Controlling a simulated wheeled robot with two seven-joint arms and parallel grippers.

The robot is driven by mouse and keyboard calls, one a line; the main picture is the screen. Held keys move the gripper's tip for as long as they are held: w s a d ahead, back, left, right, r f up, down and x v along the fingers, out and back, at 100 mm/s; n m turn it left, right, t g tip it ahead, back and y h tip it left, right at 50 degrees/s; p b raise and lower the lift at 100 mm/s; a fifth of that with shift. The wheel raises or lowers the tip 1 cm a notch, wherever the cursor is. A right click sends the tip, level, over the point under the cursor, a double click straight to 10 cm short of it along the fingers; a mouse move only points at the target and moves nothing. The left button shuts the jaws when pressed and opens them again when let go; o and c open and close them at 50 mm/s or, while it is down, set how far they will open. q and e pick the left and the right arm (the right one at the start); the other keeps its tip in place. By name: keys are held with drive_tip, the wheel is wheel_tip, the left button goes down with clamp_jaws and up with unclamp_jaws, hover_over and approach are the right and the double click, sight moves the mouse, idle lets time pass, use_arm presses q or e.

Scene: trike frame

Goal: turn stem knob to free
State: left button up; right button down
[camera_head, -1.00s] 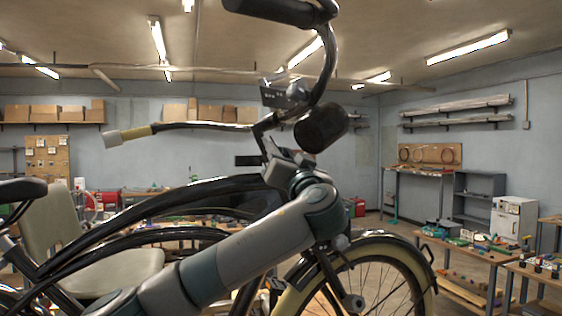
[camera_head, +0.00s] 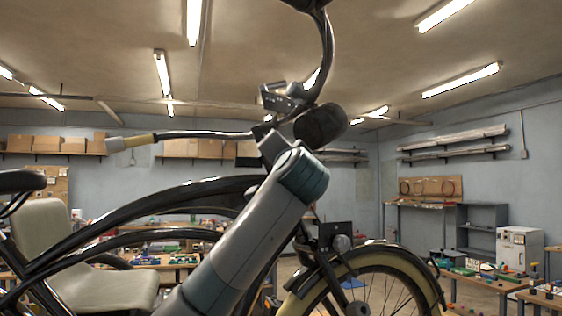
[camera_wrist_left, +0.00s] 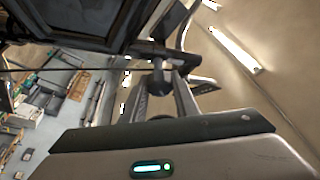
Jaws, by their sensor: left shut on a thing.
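The trike's stem and handlebar (camera_head: 325,55) stand in the middle of the head view, with a dark round lamp-like part (camera_head: 321,123) beside the stem. My left arm rises from the bottom to the stem, and its wrist hides part of the stem. My left gripper (camera_wrist_left: 168,95) shows in the left wrist view, its fingers close together at a small dark knob (camera_wrist_left: 158,80). It is shut on this knob, which appears to be the stem knob. The knob's angle is hard to read. My right gripper is not in view.
The black frame tubes (camera_head: 130,210) run to the left, with a seat (camera_head: 100,270) beyond. The front wheel and cream fender (camera_head: 345,270) are at lower right. Benches and a shelf (camera_head: 478,230) stand behind.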

use_arm(q)
drive_tip(key=m+h, duration=0.1)
drive_tip(key=m, duration=0.2)
drive_tip(key=shift+m+g+h, duration=0.3)
drive_tip(key=shift+g, duration=0.1)
drive_tip(key=m+g, duration=0.1)
drive_tip(key=m, duration=0.2)
drive_tip(key=shift+h+p, duration=0.3)
drive_tip(key=shift+p, duration=0.05)
drive_tip(key=m+g+p, duration=0.2)
drive_tip(key=m, duration=0.2)
drive_tip(key=shift+d+h, duration=0.1)
drive_tip(key=shift+h, duration=0.3)
drive_tip(key=shift+f+m+g+p, duration=0.15)
drive_tip(key=shift+m+g+p, duration=0.55)
drive_tip(key=shift+m, duration=0.6)
drive_tip(key=o, duration=1.1)
drive_tip(key=shift+c, duration=0.2)
drive_tip(key=shift+s, duration=0.15)
